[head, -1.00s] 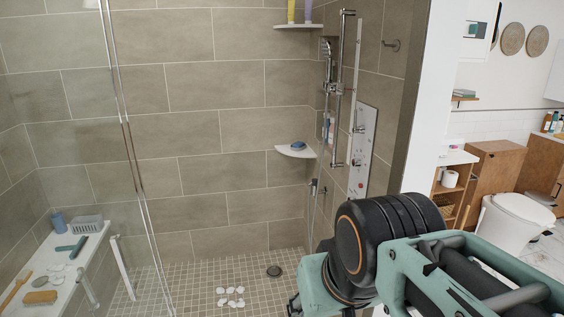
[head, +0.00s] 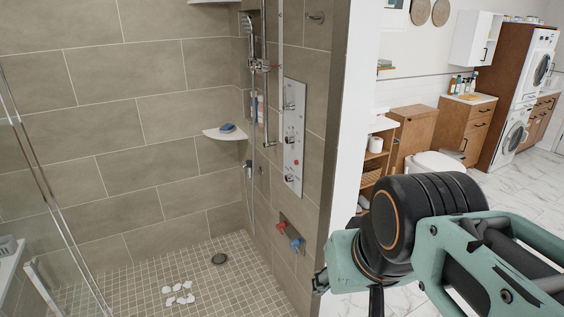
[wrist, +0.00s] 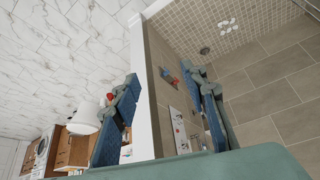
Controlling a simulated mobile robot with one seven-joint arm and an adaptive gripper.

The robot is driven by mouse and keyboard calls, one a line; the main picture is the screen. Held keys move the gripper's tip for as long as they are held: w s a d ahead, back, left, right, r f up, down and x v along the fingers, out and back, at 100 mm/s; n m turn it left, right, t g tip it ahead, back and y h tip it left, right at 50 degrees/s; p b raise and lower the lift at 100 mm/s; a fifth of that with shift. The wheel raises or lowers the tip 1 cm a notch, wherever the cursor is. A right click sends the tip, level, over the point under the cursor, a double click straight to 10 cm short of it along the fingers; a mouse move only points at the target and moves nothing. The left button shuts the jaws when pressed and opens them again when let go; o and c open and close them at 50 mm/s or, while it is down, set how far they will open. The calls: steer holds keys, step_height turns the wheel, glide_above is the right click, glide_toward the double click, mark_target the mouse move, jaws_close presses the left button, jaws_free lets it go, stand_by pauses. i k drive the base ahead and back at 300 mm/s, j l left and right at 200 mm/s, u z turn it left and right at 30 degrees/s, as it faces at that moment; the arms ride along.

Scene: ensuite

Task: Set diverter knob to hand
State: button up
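A pale shower panel (head: 293,150) is on the right tiled wall of the shower in the head view. It carries an upper knob (head: 290,106), small red marks near its middle and a lower knob (head: 290,178). I cannot tell which is the diverter knob or read its setting. The panel (wrist: 178,125) also shows in the wrist view, partly hidden behind my right finger. My gripper (wrist: 164,76) is open and empty, apart from the panel. In the head view my arm is at lower right, and its fingers are mostly hidden.
A red handle (head: 281,226) and a blue handle (head: 296,243) sit on a plate below the panel. A white wall end (head: 345,150) separates the shower from the room. A glass screen edge (head: 38,180) stands at left. White pebbles (head: 178,291) lie on the shower floor.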

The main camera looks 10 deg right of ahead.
mark_target(288, 178)
steer(key=i+j+u, duration=0.15)
steer(key=i, duration=0.25)
steer(key=i+j+u, duration=0.15)
steer(key=i, duration=0.25)
